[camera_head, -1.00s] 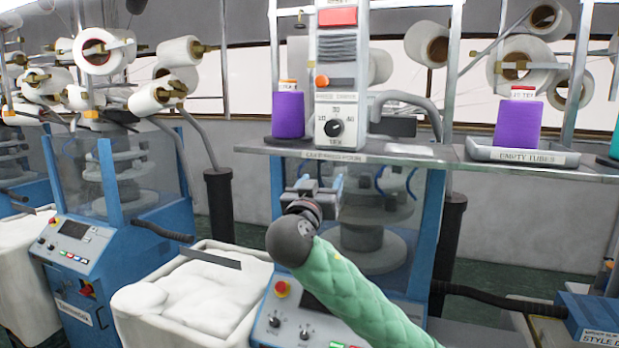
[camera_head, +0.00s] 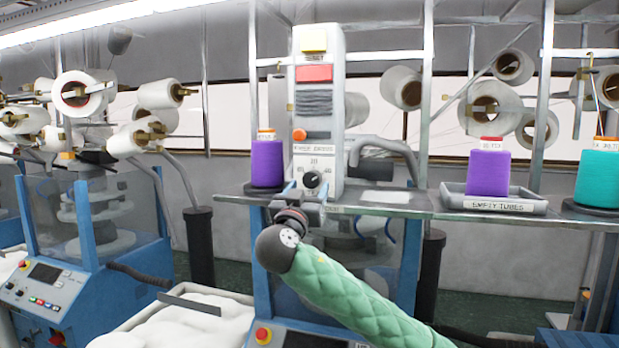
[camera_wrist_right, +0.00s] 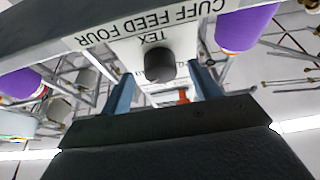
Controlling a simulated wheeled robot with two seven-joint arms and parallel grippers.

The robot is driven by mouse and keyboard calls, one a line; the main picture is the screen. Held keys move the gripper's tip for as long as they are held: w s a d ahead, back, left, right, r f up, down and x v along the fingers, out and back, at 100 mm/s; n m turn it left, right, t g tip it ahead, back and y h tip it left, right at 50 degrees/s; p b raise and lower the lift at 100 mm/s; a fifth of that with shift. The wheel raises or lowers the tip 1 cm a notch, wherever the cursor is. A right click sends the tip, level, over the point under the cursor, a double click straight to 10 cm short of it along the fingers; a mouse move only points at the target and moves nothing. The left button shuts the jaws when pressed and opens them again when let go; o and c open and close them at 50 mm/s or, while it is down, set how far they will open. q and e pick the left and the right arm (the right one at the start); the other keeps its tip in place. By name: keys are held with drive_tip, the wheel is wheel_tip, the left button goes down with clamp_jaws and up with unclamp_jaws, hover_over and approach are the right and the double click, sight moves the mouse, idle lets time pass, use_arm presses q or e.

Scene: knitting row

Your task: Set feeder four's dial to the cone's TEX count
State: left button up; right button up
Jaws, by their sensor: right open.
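The feeder dial (camera_head: 312,180) is a round black knob low on the grey feeder box (camera_head: 330,120). It also shows in the right wrist view (camera_wrist_right: 158,65), upside down, below the word TEX. A purple cone (camera_head: 267,163) with a small label stands left of the box; its print is too small to read. My right gripper (camera_head: 303,196) is open, just in front of and slightly below the dial. In the wrist view its fingers (camera_wrist_right: 163,78) stand on either side of the dial, with visible gaps; I cannot tell their depth to it. My left gripper is not in view.
The metal shelf (camera_head: 390,207) has its front edge close to my right gripper; its label (camera_wrist_right: 150,22) reads CUFF FEED FOUR. An EMPTY TUBES tray (camera_head: 505,206) holds another purple cone (camera_head: 489,170). A teal cone (camera_head: 598,177) stands farther right.

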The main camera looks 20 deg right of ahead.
drive_tip(key=shift+p+x, duration=0.35)
drive_tip(key=shift+x, duration=0.45)
